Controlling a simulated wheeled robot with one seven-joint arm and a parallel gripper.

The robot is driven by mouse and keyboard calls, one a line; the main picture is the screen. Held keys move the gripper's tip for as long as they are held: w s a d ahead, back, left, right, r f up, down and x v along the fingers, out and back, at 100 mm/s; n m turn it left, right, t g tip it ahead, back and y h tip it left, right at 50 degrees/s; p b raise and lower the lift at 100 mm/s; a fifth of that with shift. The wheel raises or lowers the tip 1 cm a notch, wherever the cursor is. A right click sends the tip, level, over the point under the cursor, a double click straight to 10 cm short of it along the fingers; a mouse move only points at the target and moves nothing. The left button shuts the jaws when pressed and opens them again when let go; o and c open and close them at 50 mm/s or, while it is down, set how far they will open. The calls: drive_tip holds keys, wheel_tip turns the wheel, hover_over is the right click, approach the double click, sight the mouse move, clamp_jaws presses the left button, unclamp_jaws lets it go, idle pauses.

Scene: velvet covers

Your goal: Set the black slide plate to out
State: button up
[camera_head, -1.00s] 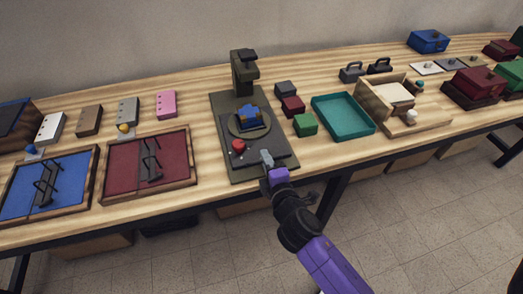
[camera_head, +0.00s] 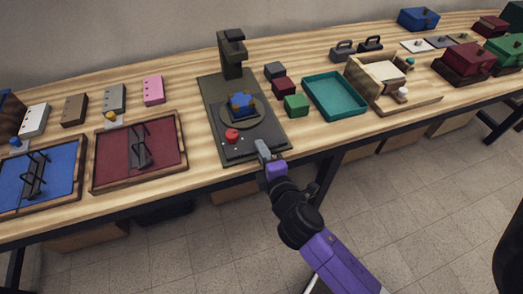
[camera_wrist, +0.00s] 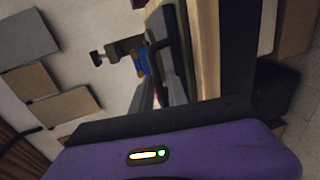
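The slide plate (camera_head: 262,134), which I take to be the black plate, is a flat dark plate on the front of an olive-grey press-like stand (camera_head: 232,62). A red knob (camera_head: 232,135) sits at its left front. A round dark platform (camera_head: 227,117) with a blue and yellow piece (camera_head: 241,104) is on the stand. My gripper (camera_head: 263,149) is at the plate's front edge, right of the knob. Contact and finger opening are unclear. In the wrist view the stand (camera_wrist: 122,50) appears sideways, and my purple wrist fills the bottom.
Burgundy (camera_head: 108,165) and blue (camera_head: 62,185) trays with black handles lie left. Grey (camera_head: 275,70), burgundy (camera_head: 283,87) and green (camera_head: 297,105) blocks and a teal tray (camera_head: 335,100) stand right. Free wood lies between the burgundy tray and the stand.

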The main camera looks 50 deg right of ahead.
drive_tip(key=b+v, duration=0.1)
drive_tip(key=v, duration=0.6)
drive_tip(key=shift+s+a+b, duration=0.2)
drive_tip(key=shift+s+b, duration=0.1)
drive_tip(key=shift+b, duration=0.05)
drive_tip(key=shift+r, duration=0.1)
drive_tip(key=s+a+r+m+t+y, duration=0.3)
drive_tip(key=s+a+m+y, duration=0.15)
drive_tip(key=a+m, duration=0.35)
drive_tip(key=s+a+r+m+y, duration=0.1)
drive_tip(key=s+a+y, duration=0.1)
drive_tip(key=s, duration=0.4)
drive_tip(key=s+a+m+g+y, duration=0.1)
drive_tip(key=s+a+m+y, duration=0.1)
drive_tip(key=s, duration=0.4)
drive_tip(key=shift+s+a+r, duration=0.35)
drive_tip(key=shift+a, duration=0.15)
